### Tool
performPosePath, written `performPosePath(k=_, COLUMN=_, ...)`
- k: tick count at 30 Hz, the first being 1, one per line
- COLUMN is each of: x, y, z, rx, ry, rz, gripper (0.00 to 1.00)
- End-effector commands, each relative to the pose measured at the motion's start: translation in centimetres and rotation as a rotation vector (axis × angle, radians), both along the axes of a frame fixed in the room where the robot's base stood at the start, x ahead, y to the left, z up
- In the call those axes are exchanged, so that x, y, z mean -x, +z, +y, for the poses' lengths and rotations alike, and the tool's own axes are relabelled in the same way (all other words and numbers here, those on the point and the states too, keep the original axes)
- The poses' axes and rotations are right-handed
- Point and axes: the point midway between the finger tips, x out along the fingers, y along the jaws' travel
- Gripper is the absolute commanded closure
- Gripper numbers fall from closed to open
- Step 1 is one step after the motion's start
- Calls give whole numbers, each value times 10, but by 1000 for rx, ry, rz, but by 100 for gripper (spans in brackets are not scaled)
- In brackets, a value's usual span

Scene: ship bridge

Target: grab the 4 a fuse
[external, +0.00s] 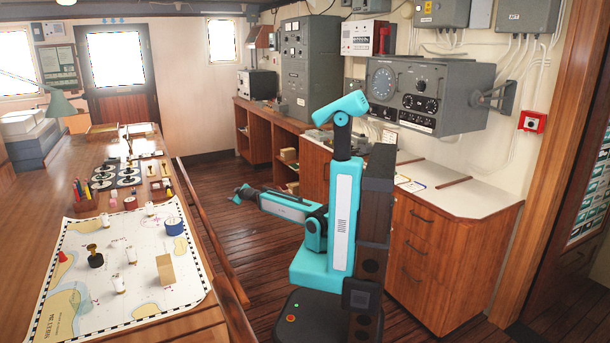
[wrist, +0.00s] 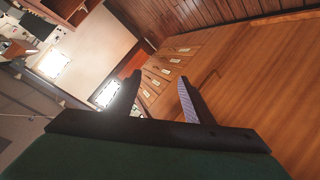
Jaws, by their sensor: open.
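Several small white cylinders that look like fuses stand on the sea chart (external: 75,302) in the external view: one at the back (external: 149,208), one in the middle (external: 131,255) and one nearer the front (external: 118,284). Their markings are too small to read, so I cannot tell which is the 4 A fuse. My gripper (external: 238,194) is to the right of the chart, beyond the desk's right edge and apart from the cylinders. In the wrist view my gripper (wrist: 160,76) is open and empty, with a strongly tilted view of wooden fronts; no cylinder shows there.
A wooden block (external: 165,270), a dark stamp (external: 95,257), a blue round item (external: 174,226) and a red cone (external: 63,257) are on the chart. Pens (external: 82,190) stand behind it. A wooden rail (external: 205,225) runs along the desk's right side. A cabinet (external: 440,250) is behind my arm.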

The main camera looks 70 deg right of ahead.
Motion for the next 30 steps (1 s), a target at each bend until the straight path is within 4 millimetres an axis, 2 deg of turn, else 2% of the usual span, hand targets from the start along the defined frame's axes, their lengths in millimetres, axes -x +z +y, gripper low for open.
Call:
performPosePath(k=1, x=-14, y=21, z=15, rx=29, ry=46, rz=-44, gripper=53)
performPosePath(k=6, x=-53, y=85, z=68, rx=126, ry=204, rz=-197, gripper=53)
performPosePath(k=11, x=-78, y=145, z=128, rx=209, ry=360, rz=-341, gripper=53)
performPosePath(k=15, x=-89, y=196, z=187, rx=269, ry=502, rz=-469, gripper=53)
performPosePath(k=20, x=-90, y=252, z=264, rx=302, ry=673, rz=-622, gripper=53)
performPosePath(k=23, x=-84, y=288, z=319, rx=269, ry=789, rz=-729, gripper=53)
performPosePath(k=24, x=-81, y=300, z=341, rx=238, ry=832, rz=-769, gripper=53)
performPosePath(k=27, x=-73, y=325, z=386, rx=124, ry=916, rz=-851, gripper=53)
performPosePath(k=30, x=-66, y=343, z=424, rx=-42, ry=973, rz=-910, gripper=53)
